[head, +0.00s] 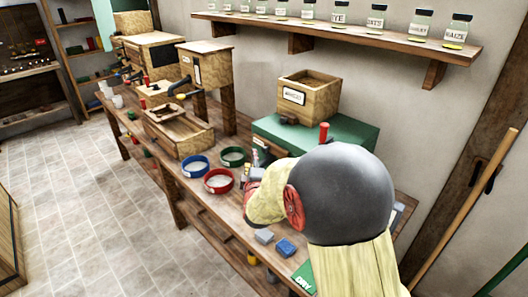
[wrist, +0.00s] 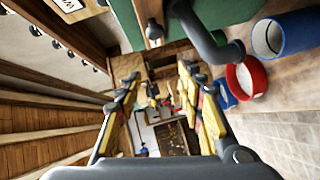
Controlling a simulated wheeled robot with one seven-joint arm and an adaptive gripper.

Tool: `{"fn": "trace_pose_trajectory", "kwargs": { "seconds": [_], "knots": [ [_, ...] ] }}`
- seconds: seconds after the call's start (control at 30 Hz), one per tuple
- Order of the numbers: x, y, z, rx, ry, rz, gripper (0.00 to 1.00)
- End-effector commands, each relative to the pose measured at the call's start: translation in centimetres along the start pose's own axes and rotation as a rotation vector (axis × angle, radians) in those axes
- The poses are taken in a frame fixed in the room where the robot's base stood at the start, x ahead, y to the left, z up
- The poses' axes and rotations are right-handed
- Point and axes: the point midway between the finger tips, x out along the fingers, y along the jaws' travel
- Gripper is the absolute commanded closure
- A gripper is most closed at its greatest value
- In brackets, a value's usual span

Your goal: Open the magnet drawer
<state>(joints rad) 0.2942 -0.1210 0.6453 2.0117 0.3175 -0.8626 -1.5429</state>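A green machine body (head: 345,133) stands on the bench with a labelled wooden hopper box (head: 309,95) on top. The label is too small to read surely. My arm covers the front right of the green body, and I cannot make out the magnet drawer or its handle in either view. In the head view my gripper is hidden behind my arm.
Red (head: 218,181), blue (head: 195,166) and green (head: 234,156) bowls stand on the bench (head: 196,200) left of my arm. A wooden tray box (head: 178,132) and wooden cabinets are farther back. A jar shelf (head: 340,32) runs along the wall. The tiled floor (head: 90,200) at left is clear.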

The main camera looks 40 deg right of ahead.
Motion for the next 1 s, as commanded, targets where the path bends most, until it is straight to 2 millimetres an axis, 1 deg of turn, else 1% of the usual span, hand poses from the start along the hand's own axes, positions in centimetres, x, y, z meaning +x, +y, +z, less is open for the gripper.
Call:
{"fn": "trace_pose_trajectory", "kwargs": {
  "seconds": [0.03, 0.1, 0.23, 0.37, 0.7, 0.8, 1.0],
  "knots": [
    [0.7, -0.6, 1.4, -0.051, -0.027, 0.032, 0.62],
    [1.2, -0.7, 2.7, -0.114, -0.056, 0.077, 0.62],
    [1.6, -0.7, 4.1, -0.183, -0.09, 0.123, 0.62],
    [2.4, -0.7, 4.5, -0.203, -0.1, 0.136, 0.62],
    [7.3, 0.1, 4.9, -0.201, -0.099, 0.138, 0.62],
    [8.4, 0.2, 5.0, -0.201, -0.099, 0.136, 0.62],
    [9.3, 0.4, 5.0, -0.201, -0.098, 0.135, 0.62]
  ]
}}
